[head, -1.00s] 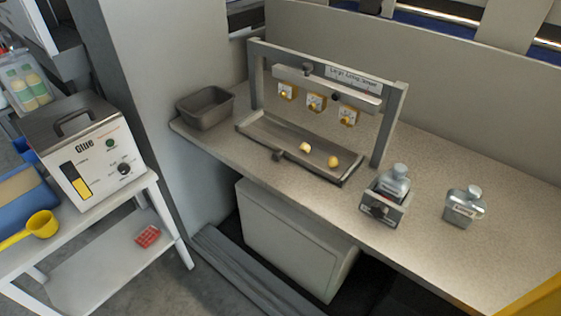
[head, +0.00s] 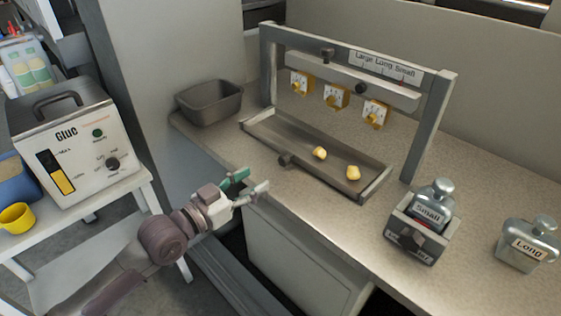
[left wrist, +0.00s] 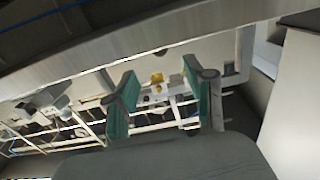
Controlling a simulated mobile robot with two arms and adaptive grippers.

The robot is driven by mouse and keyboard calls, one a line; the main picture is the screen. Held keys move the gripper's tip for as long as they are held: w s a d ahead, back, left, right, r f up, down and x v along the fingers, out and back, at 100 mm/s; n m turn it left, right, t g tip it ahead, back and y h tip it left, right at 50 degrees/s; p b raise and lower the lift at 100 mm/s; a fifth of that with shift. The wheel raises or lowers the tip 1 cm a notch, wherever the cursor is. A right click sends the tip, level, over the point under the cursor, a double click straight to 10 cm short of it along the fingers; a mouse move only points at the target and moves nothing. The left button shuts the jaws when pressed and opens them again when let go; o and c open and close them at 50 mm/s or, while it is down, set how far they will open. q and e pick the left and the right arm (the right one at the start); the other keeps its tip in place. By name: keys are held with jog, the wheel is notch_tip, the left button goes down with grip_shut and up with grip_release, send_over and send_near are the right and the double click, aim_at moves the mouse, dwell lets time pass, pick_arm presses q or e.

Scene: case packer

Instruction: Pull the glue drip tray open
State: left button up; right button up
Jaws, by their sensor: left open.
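The glue drip tray (head: 284,136) is a shallow dark metal tray lying on the counter under the glue frame. Two yellow glue blobs (head: 353,173) are in it. A small dark knob (head: 285,160) sticks out from its front edge. My left gripper (head: 248,183) is open and empty by the counter's front edge, to the left of the knob and apart from it. Its green-padded fingers also show in the left wrist view (left wrist: 160,95), where I cannot make out the tray. My right gripper is not in view.
A grey frame (head: 445,115) with several yellow-dialled units stands over the tray. A dark open bin (head: 210,103) sits to its left. A bottle marked Small (head: 432,207) in a holder and one marked Long (head: 528,246) stand right. A glue machine (head: 75,150) is left.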

aim_at(281, 161)
pick_arm(q)
jog(key=x, duration=0.9)
jog(key=shift+f, duration=0.1)
grip_shut()
